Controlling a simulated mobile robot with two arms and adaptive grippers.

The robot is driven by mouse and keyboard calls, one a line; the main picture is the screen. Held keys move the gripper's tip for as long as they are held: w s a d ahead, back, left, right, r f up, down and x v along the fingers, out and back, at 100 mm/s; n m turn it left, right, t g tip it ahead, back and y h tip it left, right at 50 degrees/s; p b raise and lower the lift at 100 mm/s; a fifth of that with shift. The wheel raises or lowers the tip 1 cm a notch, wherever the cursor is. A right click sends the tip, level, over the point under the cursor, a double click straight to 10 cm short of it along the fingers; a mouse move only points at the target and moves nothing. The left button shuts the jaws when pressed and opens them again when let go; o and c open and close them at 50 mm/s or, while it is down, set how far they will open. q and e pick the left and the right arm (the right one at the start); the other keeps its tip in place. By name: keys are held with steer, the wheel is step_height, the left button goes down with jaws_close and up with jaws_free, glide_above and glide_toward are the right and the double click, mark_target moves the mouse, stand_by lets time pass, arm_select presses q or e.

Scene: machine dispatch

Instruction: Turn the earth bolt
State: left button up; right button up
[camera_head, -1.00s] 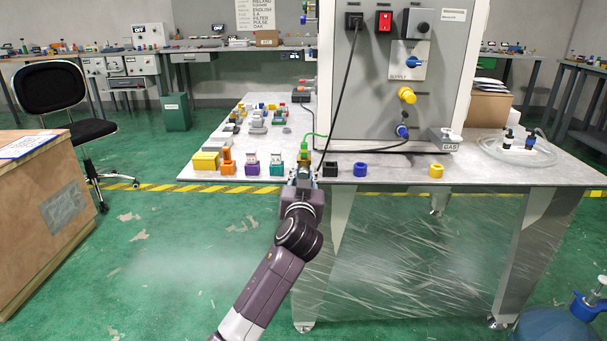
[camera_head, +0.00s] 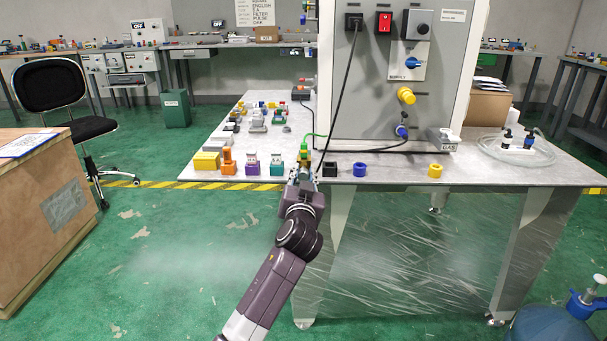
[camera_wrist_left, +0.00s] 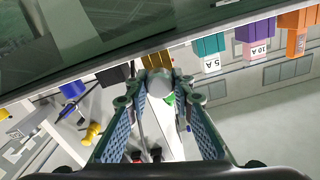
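The earth bolt (camera_wrist_left: 160,86) shows in the left wrist view as a round, pale metal head in front of a brass-yellow block (camera_wrist_left: 156,61) at the table edge. My left gripper (camera_wrist_left: 161,80) has one fingertip close against each side of the bolt head and appears shut on it. In the head view my left gripper (camera_head: 304,178) is at the front edge of the table and hides most of the bolt. A green wire (camera_head: 314,136) runs back from there towards the grey panel. My right gripper is in neither view.
The grey panel cabinet (camera_head: 440,75) stands behind, with a black cable (camera_head: 340,92) hanging down its front.

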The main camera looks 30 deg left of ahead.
arm_select(q)
steer(key=o, duration=0.4)
steer(key=v, duration=1.2)
steer(key=shift+s, duration=0.1)
